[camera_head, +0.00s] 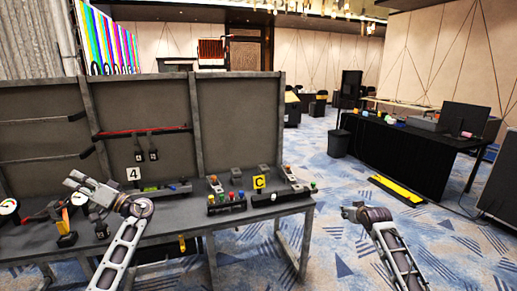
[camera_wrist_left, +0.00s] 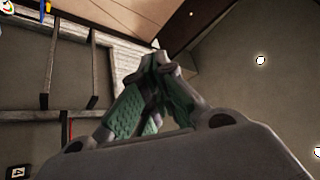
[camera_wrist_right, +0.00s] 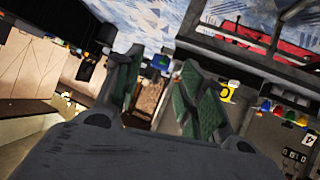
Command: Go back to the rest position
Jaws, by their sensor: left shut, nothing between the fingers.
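My left gripper (camera_head: 76,184) is over the left part of the grey workbench in the head view. In the left wrist view its green-padded fingers (camera_wrist_left: 157,62) meet at the tips, with nothing between them. My right gripper (camera_head: 349,212) is over the carpet, to the right of the bench and apart from it. In the right wrist view its two fingers (camera_wrist_right: 162,60) stand apart with a gap between them, and it holds nothing.
The grey workbench (camera_head: 237,218) carries button boxes (camera_head: 227,204), a yellow C sign (camera_head: 259,182), a white 4 sign (camera_head: 134,174) and gauges (camera_head: 9,207). Its back panel (camera_head: 238,122) rises behind. A black-draped table (camera_head: 400,151) stands at the right.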

